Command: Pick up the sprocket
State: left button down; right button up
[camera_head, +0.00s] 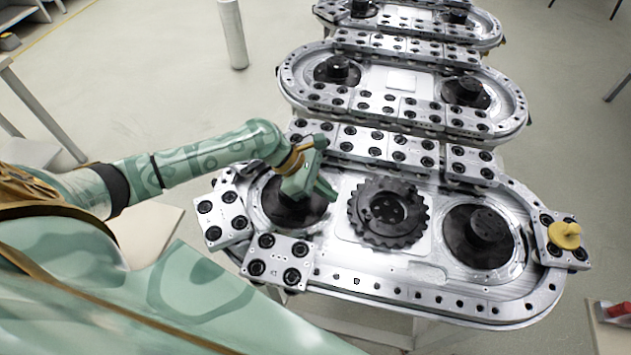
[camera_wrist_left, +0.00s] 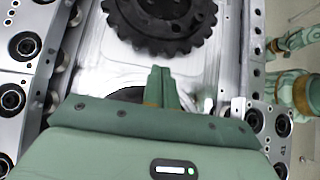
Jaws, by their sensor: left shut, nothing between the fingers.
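The sprocket (camera_head: 388,211) is a black toothed wheel lying flat on a pale square plate in the middle of the nearest ring track (camera_head: 420,290). In the left wrist view the sprocket (camera_wrist_left: 165,28) is at the top, partly cut off by the frame edge. My left gripper (camera_head: 318,192) is over the black hub to the left of the sprocket, apart from it. In the left wrist view its fingers (camera_wrist_left: 161,82) are together with nothing between them, pointing toward the sprocket. My right gripper is not in view.
A black hub (camera_head: 480,232) stands right of the sprocket, and another black hub (camera_head: 290,208) is under my left gripper. Carriage blocks with black rollers (camera_head: 277,262) sit along the track. A yellow knob (camera_head: 564,235) is at the right end. Further ring tracks (camera_head: 400,80) lie behind.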

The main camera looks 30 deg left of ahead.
aim_at(356, 206)
pick_arm(q)
jog(key=shift+x, duration=1.35)
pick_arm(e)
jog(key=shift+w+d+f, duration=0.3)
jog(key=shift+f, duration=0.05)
